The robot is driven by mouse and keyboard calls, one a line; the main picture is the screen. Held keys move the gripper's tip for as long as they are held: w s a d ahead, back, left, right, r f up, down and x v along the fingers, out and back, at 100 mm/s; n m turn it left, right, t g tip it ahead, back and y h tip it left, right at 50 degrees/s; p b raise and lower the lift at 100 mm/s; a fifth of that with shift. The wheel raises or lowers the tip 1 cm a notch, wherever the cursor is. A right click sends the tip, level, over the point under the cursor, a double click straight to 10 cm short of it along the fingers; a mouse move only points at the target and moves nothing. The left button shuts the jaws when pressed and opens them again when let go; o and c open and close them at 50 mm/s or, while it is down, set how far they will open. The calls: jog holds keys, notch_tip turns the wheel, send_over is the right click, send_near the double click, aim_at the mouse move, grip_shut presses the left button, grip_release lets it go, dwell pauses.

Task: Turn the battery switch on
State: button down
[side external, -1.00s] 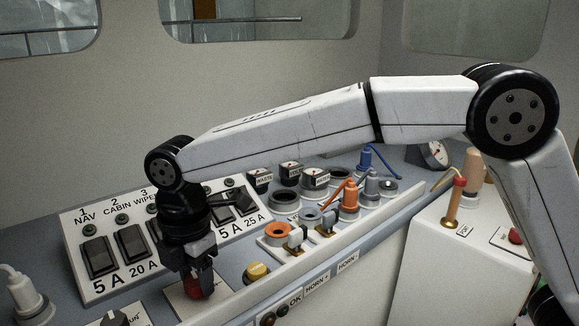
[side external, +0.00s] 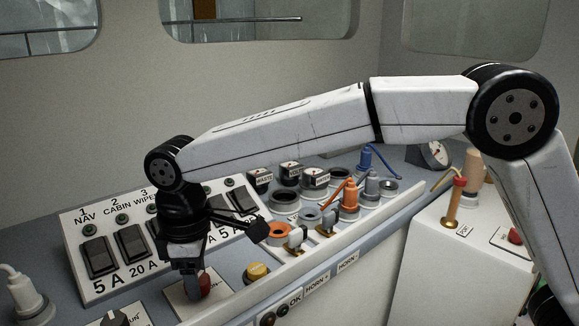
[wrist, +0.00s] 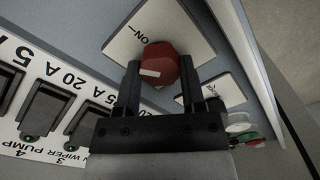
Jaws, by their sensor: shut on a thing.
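The battery switch is a red knob (side external: 205,284) on a light square plate (side external: 182,306) at the front of the console. In the wrist view the red knob (wrist: 160,60) sits between my two fingers, and its plate (wrist: 185,22) carries the word ON. A short white mark shows on the knob's face, on the side towards my gripper's palm. My gripper (wrist: 160,78) is shut on the knob, one finger on each side. In the side view my gripper (side external: 194,283) points down at it, and a finger hides part of the knob.
A breaker panel (side external: 165,268) with several black rocker switches stands just behind my gripper. A yellow button (side external: 257,272) is close on the right, and a black rotary knob (side external: 115,317) is at the front left. Plugs and sockets (side external: 348,199) fill the console further right.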

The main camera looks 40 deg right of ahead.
jog(key=m, duration=0.6)
jog(key=shift+m, duration=0.4)
jog(key=shift+c, duration=1)
grip_release()
jog(key=shift+r, duration=3.95)
